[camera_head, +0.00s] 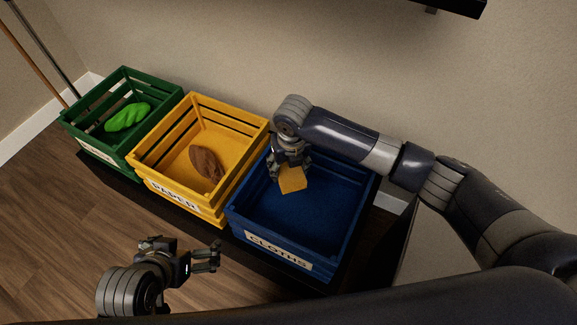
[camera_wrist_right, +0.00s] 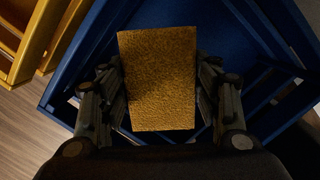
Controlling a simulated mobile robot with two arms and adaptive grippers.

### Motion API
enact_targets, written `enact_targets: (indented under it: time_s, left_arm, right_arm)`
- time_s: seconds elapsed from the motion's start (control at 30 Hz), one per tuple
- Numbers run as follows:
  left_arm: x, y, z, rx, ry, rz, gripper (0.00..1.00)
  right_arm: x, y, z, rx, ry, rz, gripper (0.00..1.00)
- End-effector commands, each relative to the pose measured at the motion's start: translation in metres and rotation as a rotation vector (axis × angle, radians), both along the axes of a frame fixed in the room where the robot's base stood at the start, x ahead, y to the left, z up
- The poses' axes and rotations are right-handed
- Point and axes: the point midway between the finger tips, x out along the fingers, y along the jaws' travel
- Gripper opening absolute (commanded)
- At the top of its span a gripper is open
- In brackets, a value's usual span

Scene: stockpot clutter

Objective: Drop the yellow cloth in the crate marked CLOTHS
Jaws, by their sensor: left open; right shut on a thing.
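The yellow cloth (camera_head: 292,180) is a small folded block held in my right gripper (camera_head: 290,168). In the right wrist view the cloth (camera_wrist_right: 158,80) sits between the two fingers, which are shut on it. The blue crate (camera_head: 303,256) bears the label CLOTHS and stands at the right of the row. My right gripper is over the left back part of this crate. The blue crate also shows below the cloth in the right wrist view (camera_wrist_right: 205,22). My left gripper (camera_head: 212,257) is open and empty, in front of the crates.
A yellow crate (camera_head: 150,163) marked PAPER holds a brown object (camera_head: 206,164). A green crate (camera_head: 92,148), its label hard to read, holds a bright green object (camera_head: 127,117). Two poles (camera_head: 42,62) lean at the left. A dark shelf (camera_head: 440,6) hangs above.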

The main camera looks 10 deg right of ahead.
Motion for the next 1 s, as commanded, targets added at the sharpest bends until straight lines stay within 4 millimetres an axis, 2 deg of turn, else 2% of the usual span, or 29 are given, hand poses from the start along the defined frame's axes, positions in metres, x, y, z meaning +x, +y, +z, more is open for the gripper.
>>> enact_targets:
  time_s: [0.27,0.3,0.37,0.67,0.7,0.8,1.0]
  left_arm:
    - [0.0009,-0.0004,0.0002,-0.001,-0.004,0.000,1.00]
    - [0.0009,-0.0004,0.0002,-0.001,-0.004,0.000,1.00]
    - [0.0008,-0.0004,0.0002,-0.001,-0.004,0.000,1.00]
    - [0.0008,-0.0003,0.0002,-0.001,-0.003,0.000,1.00]
    - [0.0008,-0.0003,0.0002,-0.001,-0.003,0.000,1.00]
    - [0.0008,-0.0004,0.0003,-0.001,-0.004,0.000,1.00]
    - [0.0009,-0.0004,0.0004,-0.001,-0.004,0.000,1.00]
  right_arm:
    - [0.0002,-0.0002,0.0002,0.000,0.000,0.000,0.34]
    - [0.0002,-0.0002,0.0002,0.000,0.000,0.000,0.67]
    - [0.0002,-0.0001,0.0001,0.000,0.000,0.000,0.80]
    - [0.0001,-0.0001,0.0000,0.000,0.000,0.000,0.81]
    - [-0.0001,-0.0001,-0.0002,0.000,0.000,0.000,0.90]
    - [-0.0001,-0.0001,-0.0002,0.000,0.000,0.000,1.00]
    - [-0.0001,-0.0001,-0.0002,0.000,0.000,0.000,1.00]
